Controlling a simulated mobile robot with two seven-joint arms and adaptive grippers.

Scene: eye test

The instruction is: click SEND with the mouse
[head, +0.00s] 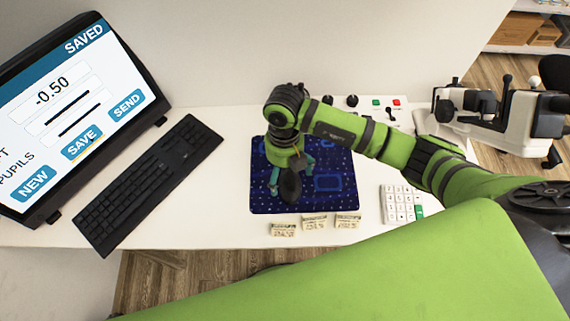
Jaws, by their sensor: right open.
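The monitor (60,110) stands at the left, tilted in the picture. Its screen shows SAVED at the top, a field with -0.50, and the buttons NEW (34,182), SAVE (82,142) and SEND (127,104). I cannot make out a pointer on it. A dark rounded thing, apparently the mouse (290,188), is on the blue patterned mat (338,203). My right gripper (291,172) points down over the mat, its teal fingers open on either side of the dark thing. I cannot tell whether they touch it. My left gripper is not in view.
A black keyboard (150,180) lies between monitor and mat. Three small labelled blocks (314,222) line the front edge. A white keypad (398,203) is right of the mat. Knobs and a red button (397,102) are behind. A white instrument (505,115) stands far right.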

